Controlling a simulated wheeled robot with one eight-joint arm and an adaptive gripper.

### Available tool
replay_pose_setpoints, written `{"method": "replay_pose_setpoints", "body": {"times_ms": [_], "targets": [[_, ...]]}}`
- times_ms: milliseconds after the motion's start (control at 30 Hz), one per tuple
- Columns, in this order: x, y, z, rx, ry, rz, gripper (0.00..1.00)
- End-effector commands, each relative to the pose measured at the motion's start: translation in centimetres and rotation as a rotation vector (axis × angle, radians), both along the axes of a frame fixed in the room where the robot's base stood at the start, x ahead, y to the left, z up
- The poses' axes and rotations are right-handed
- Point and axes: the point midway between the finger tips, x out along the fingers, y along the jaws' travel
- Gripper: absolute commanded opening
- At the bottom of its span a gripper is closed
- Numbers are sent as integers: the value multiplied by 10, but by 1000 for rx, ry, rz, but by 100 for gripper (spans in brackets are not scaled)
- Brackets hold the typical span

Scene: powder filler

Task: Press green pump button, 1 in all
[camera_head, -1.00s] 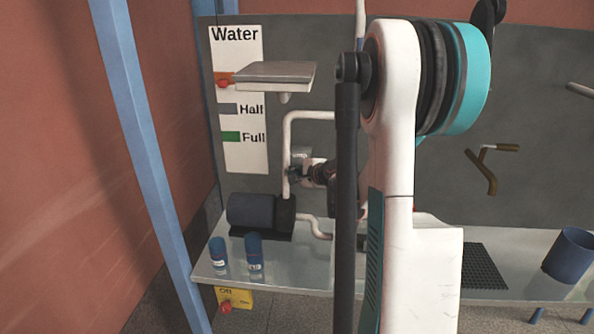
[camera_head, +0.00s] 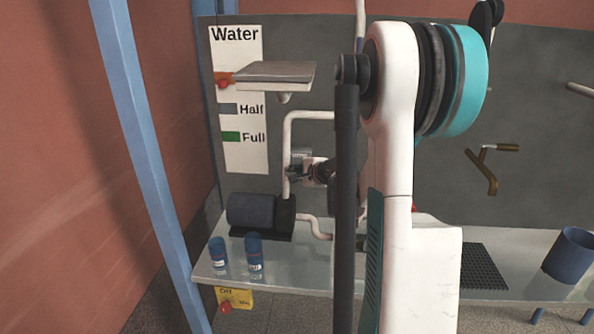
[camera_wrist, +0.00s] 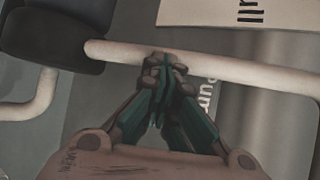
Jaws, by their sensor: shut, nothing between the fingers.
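My gripper (camera_wrist: 163,65) is shut and empty in the wrist view, its fingertips together over the white pipe (camera_wrist: 230,66). The head view also shows my gripper (camera_head: 293,173) in front of a small pale box (camera_head: 300,156) by the upright white pipe (camera_head: 286,145). In the wrist view, part of a label with white letters (camera_wrist: 207,95) shows right of the fingers on a grey surface. I cannot make out the green pump button; my fingers may hide it. I cannot tell whether the fingertips touch anything.
A Water panel (camera_head: 255,105) with a green mark beside "Full" stands at the left. A dark blue motor (camera_head: 251,210) and two blue bottles (camera_head: 217,256) are on the metal table (camera_head: 300,268). A blue cup (camera_head: 570,254) stands right. My arm covers the middle.

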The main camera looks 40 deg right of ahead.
Motion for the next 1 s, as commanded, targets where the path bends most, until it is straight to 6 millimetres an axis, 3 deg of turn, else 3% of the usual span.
{"method": "replay_pose_setpoints", "body": {"times_ms": [767, 1000], "targets": [[-12, 14, 0, 0, 0, 0, 0], [-24, 28, 0, 0, 0, 1, 0]]}}
